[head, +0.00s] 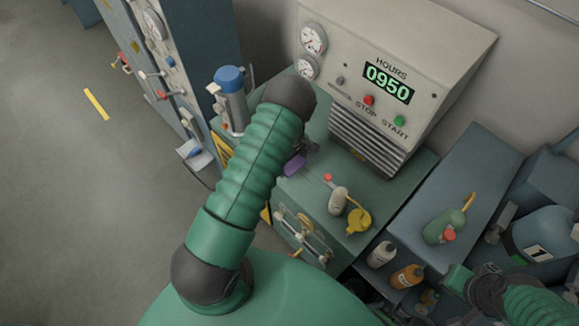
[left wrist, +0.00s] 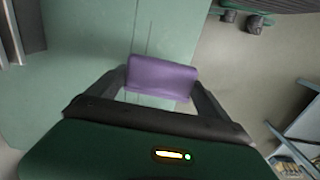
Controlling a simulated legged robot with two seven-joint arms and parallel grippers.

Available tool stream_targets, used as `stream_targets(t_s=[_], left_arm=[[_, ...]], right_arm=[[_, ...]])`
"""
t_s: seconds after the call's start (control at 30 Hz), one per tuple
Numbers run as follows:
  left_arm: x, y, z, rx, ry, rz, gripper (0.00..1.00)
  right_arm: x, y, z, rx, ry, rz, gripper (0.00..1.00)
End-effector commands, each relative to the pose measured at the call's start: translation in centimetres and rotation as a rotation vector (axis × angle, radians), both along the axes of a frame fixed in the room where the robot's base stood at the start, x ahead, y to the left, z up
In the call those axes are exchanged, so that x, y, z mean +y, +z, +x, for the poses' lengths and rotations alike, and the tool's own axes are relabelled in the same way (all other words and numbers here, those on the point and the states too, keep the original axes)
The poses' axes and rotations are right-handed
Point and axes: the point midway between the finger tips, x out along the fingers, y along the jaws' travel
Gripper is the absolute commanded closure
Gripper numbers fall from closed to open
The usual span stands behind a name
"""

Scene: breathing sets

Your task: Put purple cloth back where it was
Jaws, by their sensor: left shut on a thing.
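The purple cloth (head: 294,165) shows as a small patch past the end of my left arm in the head view, over the green cabinet top. In the left wrist view the purple cloth (left wrist: 162,77) is a folded, flat piece between the two dark fingers. My left gripper (left wrist: 161,88) is shut on it. In the head view my left gripper (head: 304,153) is mostly hidden behind my forearm. I cannot tell whether the cloth touches the surface below. My right arm comes in at the lower right, and its fingers cannot be made out.
The grey compressor panel (head: 400,75) with gauges and an hours display stands behind the cabinet top (head: 305,195). A blue-capped cylinder (head: 231,98) stands at left. A cream bottle (head: 338,200) and yellow item (head: 359,220) sit to the right. A green bottle (head: 440,228) lies farther right.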

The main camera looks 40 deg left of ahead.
Motion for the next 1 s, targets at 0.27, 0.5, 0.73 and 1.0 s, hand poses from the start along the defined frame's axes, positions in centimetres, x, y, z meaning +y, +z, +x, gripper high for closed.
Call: stream_targets(t_s=[0.27,0.5,0.73,1.0], left_arm=[[-1.8,4.8,2.0,-0.011,-0.115,0.014,0.48],[-6.0,14.5,1.7,-0.01,-0.302,0.017,0.48],[-8.0,19.4,-0.4,-0.002,-0.387,0.003,0.48],[-8.2,15.9,-0.8,0.008,-0.393,-0.001,0.48]], right_arm=[[0.0,-2.6,0.0,0.0,0.0,0.0,1.0],[0.0,-6.4,0.0,0.0,0.0,0.0,1.0],[0.0,-7.8,0.0,0.0,0.0,0.0,1.0],[0.0,-7.4,0.0,0.0,0.0,0.0,1.0]])
